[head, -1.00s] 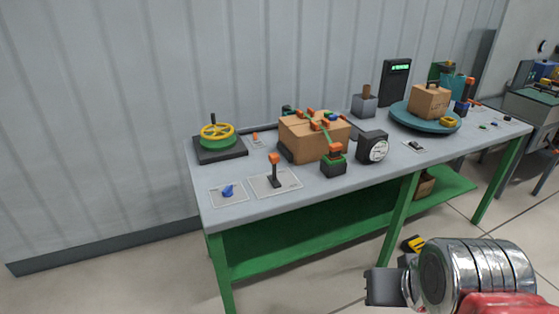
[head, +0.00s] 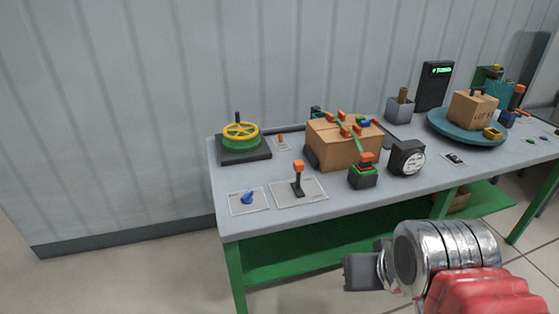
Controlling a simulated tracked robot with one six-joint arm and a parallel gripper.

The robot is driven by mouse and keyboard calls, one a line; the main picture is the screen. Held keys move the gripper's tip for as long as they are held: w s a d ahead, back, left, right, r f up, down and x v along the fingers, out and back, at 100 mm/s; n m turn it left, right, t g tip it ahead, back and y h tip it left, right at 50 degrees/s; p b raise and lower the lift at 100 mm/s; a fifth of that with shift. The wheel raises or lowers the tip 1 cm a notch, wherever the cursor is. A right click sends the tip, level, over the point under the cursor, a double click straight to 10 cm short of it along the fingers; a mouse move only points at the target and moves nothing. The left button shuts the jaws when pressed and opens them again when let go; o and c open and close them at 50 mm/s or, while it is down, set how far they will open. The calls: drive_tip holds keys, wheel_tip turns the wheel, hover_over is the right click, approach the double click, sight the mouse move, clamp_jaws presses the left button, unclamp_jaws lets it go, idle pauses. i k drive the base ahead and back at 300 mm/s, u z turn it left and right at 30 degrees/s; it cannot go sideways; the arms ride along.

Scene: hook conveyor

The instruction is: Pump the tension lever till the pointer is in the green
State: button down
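A dial gauge (head: 407,158) with a dark body and white face stands on the bench, right of the carton; its pointer and any green zone are too small to read. A green and black tensioner with an orange-topped handle (head: 364,170) stands before the strapped carton (head: 342,145). A separate upright lever with an orange knob (head: 298,177) stands on a pale plate to its left. I cannot tell for certain which is the tension lever. My gripper (head: 358,272) is in front of the bench, apart from everything on it; its finger opening cannot be made out.
The bench (head: 230,190) also holds a yellow handwheel (head: 241,132), a blue knob (head: 248,198), a grey box (head: 399,108) and a teal turntable (head: 450,127) with a carton. A green shelf (head: 290,258) runs below. Bare floor shows at left.

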sight(299, 167)
drive_tip(key=u, duration=0.6)
drive_tip(key=i, duration=0.9)
drive_tip(key=u, duration=0.5)
